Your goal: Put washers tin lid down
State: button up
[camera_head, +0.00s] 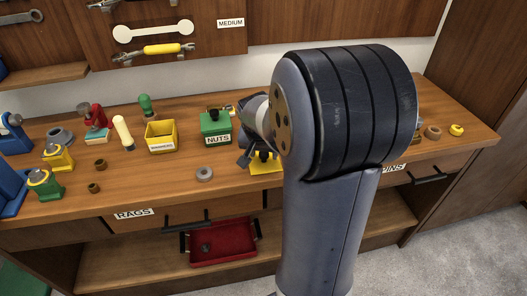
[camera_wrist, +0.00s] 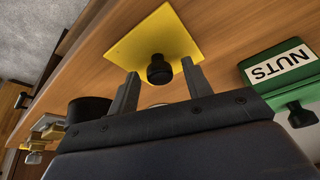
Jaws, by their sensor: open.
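The washers tin lid is a flat yellow square with a black knob. In the wrist view the lid (camera_wrist: 150,35) appears to lie on the wooden bench, its knob (camera_wrist: 159,70) between my fingertips. In the head view the lid (camera_head: 266,168) is partly hidden by my gripper (camera_head: 254,158). My gripper (camera_wrist: 160,72) is open, with a finger on each side of the knob and gaps showing. The yellow washers tin (camera_head: 160,137) stands topless on the bench, left of the green nuts tin.
The green nuts tin (camera_head: 215,127) with its lid on stands close behind my gripper; it also shows in the wrist view (camera_wrist: 280,75). A grey ring (camera_head: 204,174) lies on the bench in front. A cream-handled tool (camera_head: 123,133) stands left of the washers tin. My arm hides the bench's right-middle.

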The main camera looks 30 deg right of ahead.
aim_at(264, 154)
jog(key=shift+a+r, duration=0.1)
jog(key=shift+r, duration=0.5)
jog(key=v, duration=1.1)
jog(key=shift+s+p, duration=0.2)
jog(key=shift+p, duration=0.1)
jog(key=shift+f, duration=0.1)
jog(key=b+x, duration=0.1)
jog(key=x, duration=1.1)
jog(key=shift+w+f, duration=0.1)
jog(key=shift+f, duration=0.25)
notch_tip(264, 154, up, 3)
jog(key=shift+p, duration=0.3)
jog(key=shift+r, duration=0.75)
